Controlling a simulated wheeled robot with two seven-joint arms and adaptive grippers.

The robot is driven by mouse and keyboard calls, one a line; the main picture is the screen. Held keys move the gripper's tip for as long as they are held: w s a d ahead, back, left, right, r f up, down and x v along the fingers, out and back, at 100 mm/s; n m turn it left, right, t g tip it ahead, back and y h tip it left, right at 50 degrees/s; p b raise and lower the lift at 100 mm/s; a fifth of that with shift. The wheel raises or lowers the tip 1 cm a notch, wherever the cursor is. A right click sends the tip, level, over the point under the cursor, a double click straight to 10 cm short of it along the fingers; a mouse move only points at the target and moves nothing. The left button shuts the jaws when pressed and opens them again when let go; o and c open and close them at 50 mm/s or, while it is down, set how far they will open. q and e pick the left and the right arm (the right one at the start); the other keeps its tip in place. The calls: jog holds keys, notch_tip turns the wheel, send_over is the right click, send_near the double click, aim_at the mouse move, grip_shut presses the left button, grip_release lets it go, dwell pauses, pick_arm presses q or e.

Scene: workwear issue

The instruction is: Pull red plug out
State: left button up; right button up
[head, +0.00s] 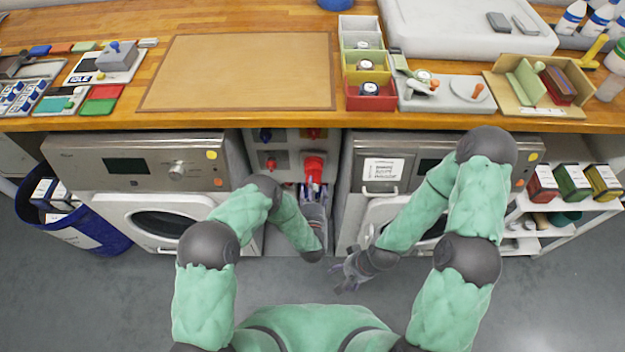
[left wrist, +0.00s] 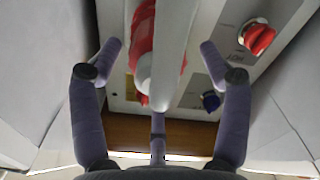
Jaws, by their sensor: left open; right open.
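The large red plug (head: 314,168) is on the grey panel (head: 290,150) between the two washing machines. In the left wrist view the red plug (left wrist: 142,50) shows behind a pale grey bar or cable (left wrist: 170,50) that hides part of it. My left gripper (head: 313,197) is just in front of the plug. In its wrist view the fingers (left wrist: 160,58) are spread open on both sides of the plug, with visible gaps. Whether any finger touches it cannot be told. My right gripper (head: 352,272) is open and empty, low in front of the right machine.
A red knob (left wrist: 260,38) and a blue knob (left wrist: 211,101) sit beside the plug on the panel. Washing machines (head: 130,160) flank the narrow recess closely. The wooden counter (head: 420,124) overhangs above. A blue bin (head: 95,237) stands at the left.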

pick_arm(q)
jog(key=shift+w+b, duration=0.6)
jog(key=shift+w, duration=1.65)
grip_shut()
jog(key=shift+s+a+p, duration=0.1)
jog(key=shift+s+p, duration=0.35)
jog(key=shift+s, duration=1.05)
grip_release()
jog(key=shift+a, duration=0.1)
